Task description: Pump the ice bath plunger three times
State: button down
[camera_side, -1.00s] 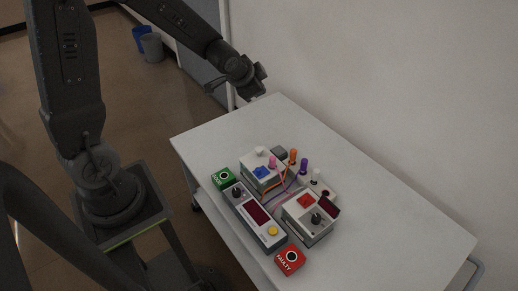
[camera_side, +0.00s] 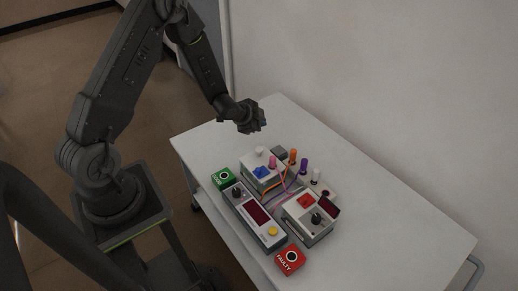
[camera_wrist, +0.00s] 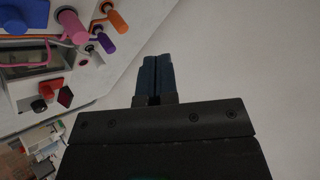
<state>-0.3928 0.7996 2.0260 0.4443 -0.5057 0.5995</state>
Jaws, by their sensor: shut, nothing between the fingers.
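A white and grey box with a blue knob (camera_side: 262,172) stands on the table, left of the coloured handles; it appears to be the ice bath (camera_side: 250,180), with the blue knob as its plunger. The blue knob also shows cut off at the top left of the wrist view (camera_wrist: 17,14). My gripper (camera_side: 259,125) is above the table's far left part, behind and above the box and apart from it. In the wrist view its dark fingers (camera_wrist: 157,68) are together with nothing between them.
A similar box with a red knob (camera_side: 306,201) stands to the right. A long console (camera_side: 254,214) lies in front, between a green button box (camera_side: 223,178) and a red "FAULTY" box (camera_side: 290,259). Pink, orange and purple handles stand behind. The table's right side is clear.

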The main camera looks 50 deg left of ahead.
aim_at(262, 148)
jog(key=shift+f, duration=0.1)
jog(key=shift+f, duration=4.3)
jog(key=shift+f, duration=0.15)
jog(key=shift+f, duration=0.25)
jog(key=shift+f, duration=1.2)
jog(key=shift+r, duration=1.6)
jog(key=shift+r, duration=2.5)
